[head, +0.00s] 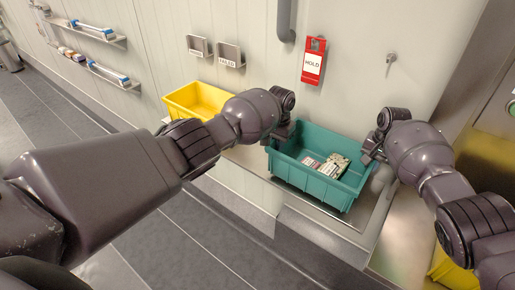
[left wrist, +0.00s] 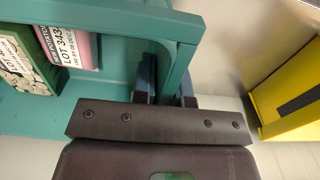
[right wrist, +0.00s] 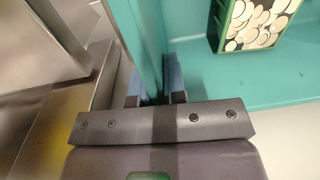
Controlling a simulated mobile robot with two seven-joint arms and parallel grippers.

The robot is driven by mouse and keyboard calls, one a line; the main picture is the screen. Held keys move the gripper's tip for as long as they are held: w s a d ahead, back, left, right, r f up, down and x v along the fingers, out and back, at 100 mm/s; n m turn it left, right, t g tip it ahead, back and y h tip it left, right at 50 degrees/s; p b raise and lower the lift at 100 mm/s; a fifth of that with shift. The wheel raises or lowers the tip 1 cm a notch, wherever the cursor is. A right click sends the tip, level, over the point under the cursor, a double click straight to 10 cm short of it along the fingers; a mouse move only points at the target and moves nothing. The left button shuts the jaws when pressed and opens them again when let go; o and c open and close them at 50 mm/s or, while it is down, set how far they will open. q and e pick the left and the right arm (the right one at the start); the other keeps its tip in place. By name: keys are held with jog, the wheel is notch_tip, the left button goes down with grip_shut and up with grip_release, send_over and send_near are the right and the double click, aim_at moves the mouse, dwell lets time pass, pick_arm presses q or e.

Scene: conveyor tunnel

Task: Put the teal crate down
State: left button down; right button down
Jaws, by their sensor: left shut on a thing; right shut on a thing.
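The teal crate (head: 318,180) is between my two grippers in the head view, over a metal shelf along the wall. It looks level. It holds a green box with pale round shapes printed on it (head: 332,165) and a smaller pink and white box (head: 311,162). My left gripper (head: 272,142) is shut on the crate's left wall; the left wrist view shows the wall (left wrist: 176,62) between its fingers. My right gripper (head: 367,156) is shut on the right wall, seen in the right wrist view (right wrist: 149,50). I cannot tell whether the crate's underside touches the shelf.
A yellow bin (head: 190,100) stands left of the crate, and another yellow bin (head: 440,272) is low at the right. A red HOLD sign (head: 313,62) and two metal holders (head: 229,56) are on the wall behind. Open floor (head: 215,235) lies in front.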

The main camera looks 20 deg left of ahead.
pick_arm(q)
jog(key=shift+f, duration=0.7)
pick_arm(e)
jog(key=shift+f, duration=0.6)
pick_arm(q)
jog(key=c, duration=1.1)
grip_release()
jog(key=shift+c, duration=0.2)
pick_arm(e)
jog(key=c, duration=1.2)
grip_release()
pick_arm(q)
jog(key=shift+r, duration=0.1)
notch_tip(320, 180, up, 12)
jog(key=shift+f, duration=0.1)
pick_arm(e)
jog(key=r, duration=1.2)
jog(key=shift+s+d, duration=0.15)
jog(key=shift+d, duration=0.15)
